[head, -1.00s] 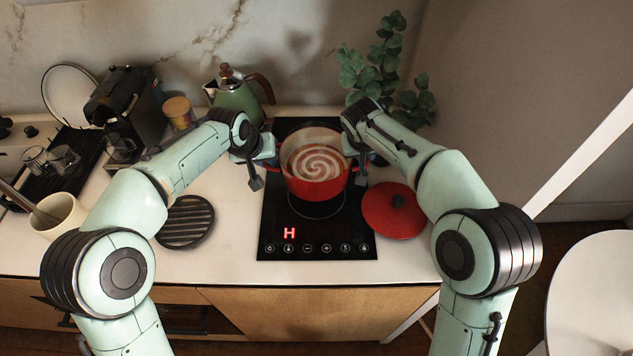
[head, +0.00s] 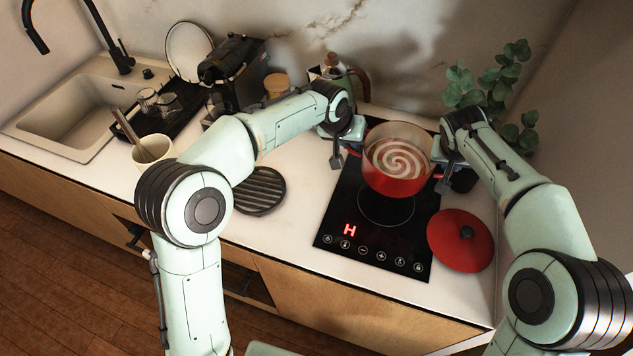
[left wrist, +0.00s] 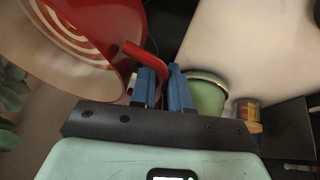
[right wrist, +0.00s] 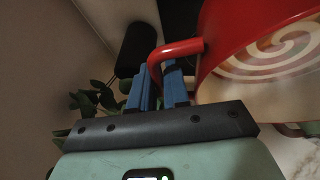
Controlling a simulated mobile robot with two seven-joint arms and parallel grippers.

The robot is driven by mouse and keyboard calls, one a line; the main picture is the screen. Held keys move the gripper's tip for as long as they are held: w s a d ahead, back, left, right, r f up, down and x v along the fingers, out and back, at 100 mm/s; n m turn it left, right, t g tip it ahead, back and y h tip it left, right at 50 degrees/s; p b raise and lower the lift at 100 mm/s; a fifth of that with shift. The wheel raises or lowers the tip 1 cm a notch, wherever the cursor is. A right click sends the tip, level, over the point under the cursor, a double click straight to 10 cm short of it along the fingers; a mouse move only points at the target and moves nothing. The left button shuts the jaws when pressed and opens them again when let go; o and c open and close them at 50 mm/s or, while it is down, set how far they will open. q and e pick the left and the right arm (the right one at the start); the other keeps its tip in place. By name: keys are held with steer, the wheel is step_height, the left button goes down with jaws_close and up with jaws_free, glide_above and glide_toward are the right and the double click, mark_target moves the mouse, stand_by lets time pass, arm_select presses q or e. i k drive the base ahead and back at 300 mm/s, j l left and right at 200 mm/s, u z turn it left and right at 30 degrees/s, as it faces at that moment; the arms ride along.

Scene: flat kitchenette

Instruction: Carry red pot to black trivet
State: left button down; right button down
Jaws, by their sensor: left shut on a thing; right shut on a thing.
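The red pot (head: 394,184), with a cream and brown swirl of food inside, is over the back part of the black cooktop, upright. I cannot tell for sure whether it touches the glass. My left gripper (head: 346,150) is shut on the pot's left handle; the handle passes between the blue fingers in the left wrist view (left wrist: 163,88). My right gripper (head: 443,170) is shut on the right handle, also seen in the right wrist view (right wrist: 160,85). The black trivet (head: 259,191), round and slatted, lies flat on the counter left of the cooktop, bare.
The red lid (head: 460,241) lies right of the cooktop (head: 375,235), which shows a red H. A green kettle (head: 340,78), coffee machine (head: 235,72), plant (head: 490,85), utensil crock (head: 152,151) and sink (head: 75,105) stand around. The counter between trivet and cooktop is clear.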

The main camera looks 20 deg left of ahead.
mark_target(252, 196)
steer(key=k+j, duration=0.1)
steer(key=j, duration=0.4)
steer(key=k+j+u, duration=0.1)
steer(key=j, duration=0.4)
steer(key=k+j, duration=0.1)
steer(key=j, duration=0.4)
steer(key=u, duration=0.05)
